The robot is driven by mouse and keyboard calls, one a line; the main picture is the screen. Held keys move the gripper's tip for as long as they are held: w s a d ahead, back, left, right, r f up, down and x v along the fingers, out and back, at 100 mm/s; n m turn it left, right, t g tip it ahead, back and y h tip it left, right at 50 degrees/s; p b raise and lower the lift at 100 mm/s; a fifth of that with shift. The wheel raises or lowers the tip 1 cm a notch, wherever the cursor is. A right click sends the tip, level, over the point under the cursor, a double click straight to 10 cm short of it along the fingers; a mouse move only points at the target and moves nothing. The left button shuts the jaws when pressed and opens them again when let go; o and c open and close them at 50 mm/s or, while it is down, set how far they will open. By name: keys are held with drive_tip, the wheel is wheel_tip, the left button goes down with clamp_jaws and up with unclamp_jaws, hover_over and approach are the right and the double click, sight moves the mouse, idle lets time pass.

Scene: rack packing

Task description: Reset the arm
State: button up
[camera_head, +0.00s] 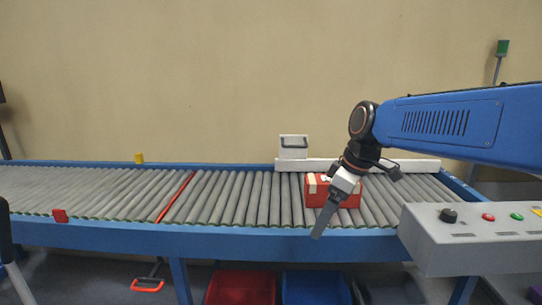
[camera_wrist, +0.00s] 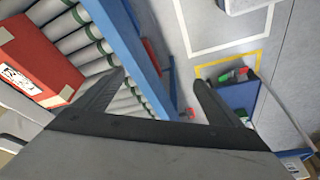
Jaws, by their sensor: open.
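My gripper (camera_head: 318,228) hangs at the end of the blue arm, over the front edge of the roller conveyor (camera_head: 232,200). In the wrist view my gripper (camera_wrist: 158,80) has its two dark fingers spread apart with nothing between them. A red box (camera_head: 345,192) with a pale label lies on the rollers, partly hidden behind my gripper. The red box also shows at the left of the wrist view (camera_wrist: 35,62), outside the fingers.
A white box with a dark handle (camera_head: 293,147) stands at the conveyor's back edge. A grey control panel (camera_head: 470,235) with buttons stands at front right. Red (camera_head: 240,288) and blue (camera_head: 315,288) bins sit below. The conveyor's left part is clear.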

drive_tip(key=s+d+f+m+t+h, duration=0.1)
drive_tip(key=s+d+f+m, duration=0.2)
drive_tip(key=s, duration=0.4)
drive_tip(key=s+d+f+m+t+h, duration=0.1)
drive_tip(key=s+d+f+m, duration=0.3)
drive_tip(key=s+d+m, duration=0.1)
drive_tip(key=s+d+f+m+h, duration=0.1)
drive_tip(key=s+d+f+m, duration=0.2)
drive_tip(key=s+d, duration=0.3)
drive_tip(key=s, duration=0.2)
drive_tip(key=shift+s+d+f+m+t, duration=0.3)
drive_tip(key=shift+d+f+m+t, duration=0.05)
drive_tip(key=shift+m+t, duration=0.05)
